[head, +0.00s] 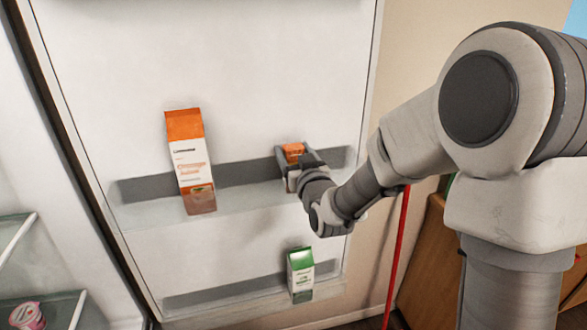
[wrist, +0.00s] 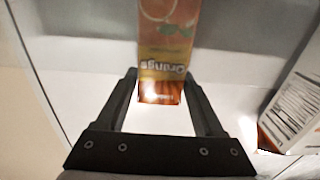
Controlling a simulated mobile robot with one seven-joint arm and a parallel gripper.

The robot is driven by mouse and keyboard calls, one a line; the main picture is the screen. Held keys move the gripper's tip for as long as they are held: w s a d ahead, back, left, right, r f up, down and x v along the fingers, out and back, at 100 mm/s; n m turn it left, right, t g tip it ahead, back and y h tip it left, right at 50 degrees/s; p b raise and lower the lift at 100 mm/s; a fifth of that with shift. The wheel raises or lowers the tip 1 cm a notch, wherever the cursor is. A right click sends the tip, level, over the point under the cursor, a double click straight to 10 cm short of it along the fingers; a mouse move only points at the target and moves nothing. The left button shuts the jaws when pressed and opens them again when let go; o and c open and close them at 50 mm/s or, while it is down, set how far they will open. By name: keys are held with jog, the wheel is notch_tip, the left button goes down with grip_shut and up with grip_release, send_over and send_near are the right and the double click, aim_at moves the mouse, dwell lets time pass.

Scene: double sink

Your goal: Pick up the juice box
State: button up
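The small orange juice box (head: 293,152) stands on the upper shelf of the open fridge door, partly hidden by my gripper (head: 297,170) in the head view. In the wrist view the juice box (wrist: 162,60) is upside down, with an orange front and an "Orange" label. My gripper (wrist: 161,80) is open, with one fingertip at each side of the box. Narrow gaps seem to show between the fingertips and the box, though contact is hard to judge.
A tall orange and white juice carton (head: 190,160) stands to the left on the same shelf (head: 245,200); it also shows at the right of the wrist view (wrist: 295,105). A green and white carton (head: 301,274) stands on the lower shelf.

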grip_shut()
